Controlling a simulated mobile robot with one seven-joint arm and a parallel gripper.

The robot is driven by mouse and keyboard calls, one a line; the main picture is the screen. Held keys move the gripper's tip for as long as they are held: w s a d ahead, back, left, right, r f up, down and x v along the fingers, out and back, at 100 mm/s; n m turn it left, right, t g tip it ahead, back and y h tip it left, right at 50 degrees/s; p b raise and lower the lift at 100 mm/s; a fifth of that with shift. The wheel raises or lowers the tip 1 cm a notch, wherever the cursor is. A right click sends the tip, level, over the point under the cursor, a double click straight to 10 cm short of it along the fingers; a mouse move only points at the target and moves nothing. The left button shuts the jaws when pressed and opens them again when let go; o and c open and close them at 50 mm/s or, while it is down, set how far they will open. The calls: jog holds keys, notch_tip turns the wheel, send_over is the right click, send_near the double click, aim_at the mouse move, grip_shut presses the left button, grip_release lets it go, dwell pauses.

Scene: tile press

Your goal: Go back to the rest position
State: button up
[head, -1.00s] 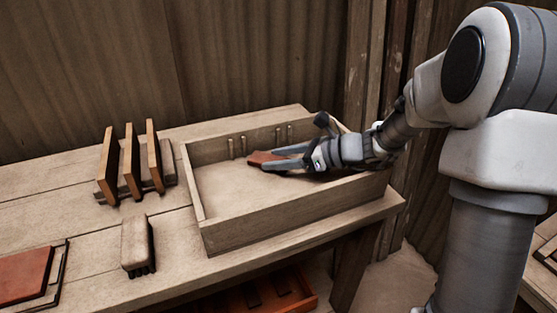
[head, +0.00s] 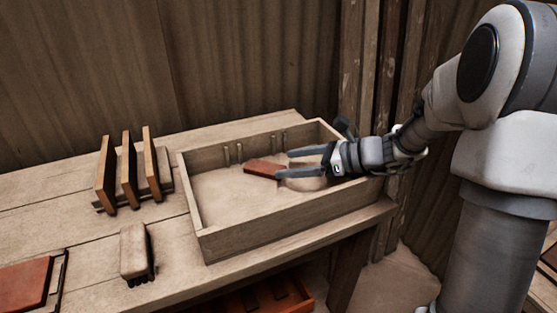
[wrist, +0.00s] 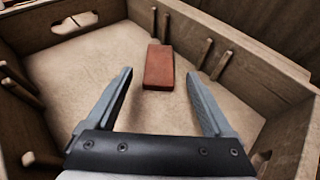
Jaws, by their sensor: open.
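My gripper (head: 282,163) is over the right side of a shallow wooden box (head: 240,236) in the head view. Its two fingers are spread apart and point left. A reddish-brown tile (head: 262,169) lies in the box, just beyond the fingertips. In the wrist view the same tile (wrist: 159,68) lies ahead of the open, empty fingers (wrist: 163,78). Nothing is held.
Wooden pegs (head: 232,153) stand along the box's inner walls. Left of the box are a rack with upright tiles (head: 129,170), a brush (head: 135,250) and a red slab (head: 22,284). A wooden post (head: 351,65) stands behind the box's right end.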

jog(key=shift+v, duration=1.2)
